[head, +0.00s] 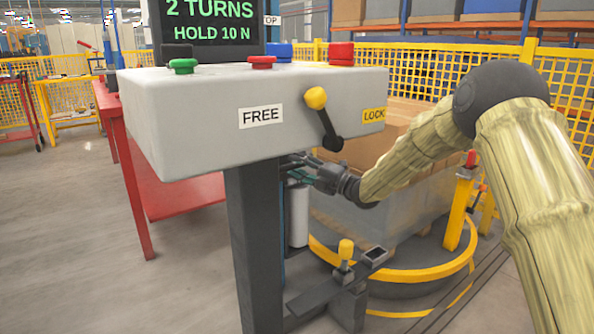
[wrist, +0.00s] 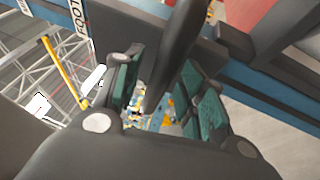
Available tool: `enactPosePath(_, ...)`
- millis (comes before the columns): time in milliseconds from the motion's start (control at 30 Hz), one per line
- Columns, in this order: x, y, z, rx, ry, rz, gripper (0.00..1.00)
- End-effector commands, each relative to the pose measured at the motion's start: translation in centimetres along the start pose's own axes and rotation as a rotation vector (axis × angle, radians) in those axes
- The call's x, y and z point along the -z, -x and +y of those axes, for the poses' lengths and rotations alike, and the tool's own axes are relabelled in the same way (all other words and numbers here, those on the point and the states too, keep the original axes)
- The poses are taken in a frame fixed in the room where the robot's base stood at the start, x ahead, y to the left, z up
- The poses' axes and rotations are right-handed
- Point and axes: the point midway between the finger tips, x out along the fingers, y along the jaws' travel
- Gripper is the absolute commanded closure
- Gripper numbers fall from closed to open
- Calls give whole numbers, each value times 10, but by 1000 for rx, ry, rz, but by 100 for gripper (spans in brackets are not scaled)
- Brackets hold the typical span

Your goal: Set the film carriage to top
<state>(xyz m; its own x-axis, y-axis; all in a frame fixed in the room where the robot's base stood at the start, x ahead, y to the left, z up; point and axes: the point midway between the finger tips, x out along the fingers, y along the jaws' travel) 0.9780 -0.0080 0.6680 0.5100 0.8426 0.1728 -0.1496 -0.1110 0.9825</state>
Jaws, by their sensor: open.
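The film carriage is mostly hidden behind the grey control box in the head view. A white film roll (head: 298,215) hangs below the box, beside the dark post. A label reading TOP (head: 271,20) shows above the box on the blue mast. My gripper (head: 298,170) is just under the box's lower right edge, above the roll, with its fingertips partly hidden. In the wrist view my gripper (wrist: 160,90) is open, with green pads on both sides. A dark bar (wrist: 176,60) runs between the fingers; I cannot tell whether they touch it.
The control box (head: 215,115) carries green, red and black buttons and a yellow-knobbed lever (head: 316,98) between FREE and LOCK. Wrapped cartons stand on the turntable (head: 430,275) behind. A yellow-knobbed pedal (head: 346,250) sits low in front. A label beginning FOOT (wrist: 80,18) shows in the wrist view.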

Motion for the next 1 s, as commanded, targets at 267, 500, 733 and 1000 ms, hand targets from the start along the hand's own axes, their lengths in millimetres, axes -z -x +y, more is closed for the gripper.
enactPosePath(267, 1, -8, 0, 0, 0, 0, 59)
enactPosePath(500, 0, -8, 0, 0, 0, 0, 76)
enactPosePath(733, 0, -8, 0, 0, 0, 0, 100)
enactPosePath(1000, 0, -9, 10, 0, 1, 0, 100)
